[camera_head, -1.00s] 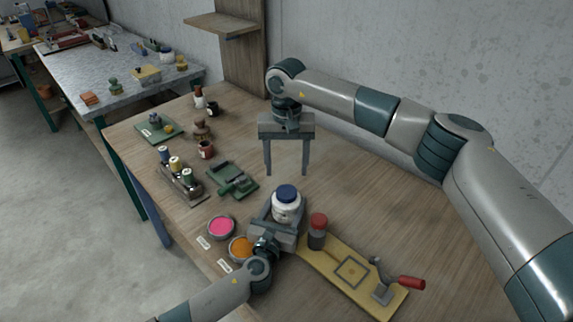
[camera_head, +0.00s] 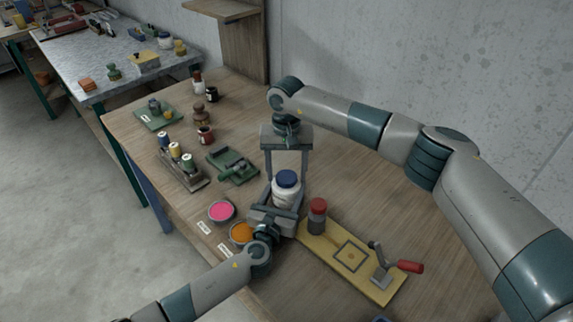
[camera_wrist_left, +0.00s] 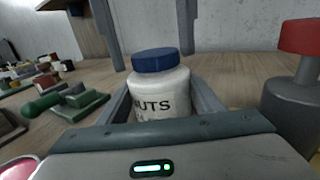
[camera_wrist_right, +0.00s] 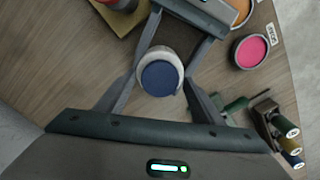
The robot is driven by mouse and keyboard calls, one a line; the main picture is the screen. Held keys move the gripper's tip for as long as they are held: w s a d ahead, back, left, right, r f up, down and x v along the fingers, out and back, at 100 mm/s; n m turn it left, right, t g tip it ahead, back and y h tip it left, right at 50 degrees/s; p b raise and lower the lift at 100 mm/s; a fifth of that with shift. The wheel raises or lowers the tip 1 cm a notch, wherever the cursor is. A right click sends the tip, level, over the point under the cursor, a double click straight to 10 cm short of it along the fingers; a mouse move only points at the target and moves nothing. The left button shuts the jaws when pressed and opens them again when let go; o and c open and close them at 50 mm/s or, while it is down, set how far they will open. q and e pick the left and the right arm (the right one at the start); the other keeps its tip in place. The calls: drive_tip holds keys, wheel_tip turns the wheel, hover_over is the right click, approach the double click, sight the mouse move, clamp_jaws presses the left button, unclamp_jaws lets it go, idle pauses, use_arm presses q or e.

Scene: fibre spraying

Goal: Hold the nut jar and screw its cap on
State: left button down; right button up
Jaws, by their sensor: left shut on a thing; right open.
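The nut jar (camera_head: 286,193) is white with "NUTS" lettering, which shows in the left wrist view (camera_wrist_left: 160,97). It stands upright on the table with the blue cap (camera_head: 288,178) on its top; whether the cap is threaded cannot be told. My left gripper (camera_head: 283,200) is shut on the jar's body from the near side. My right gripper (camera_head: 287,170) points down from above, open, with its fingers on either side of the jar's top. In the right wrist view the cap (camera_wrist_right: 159,78) lies between the spread fingers, apart from them.
Pink (camera_head: 221,211) and orange (camera_head: 241,233) bowls are close left. The table behind is clear.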

drive_tip(key=shift+f, duration=0.1)
drive_tip(key=c, duration=1.1)
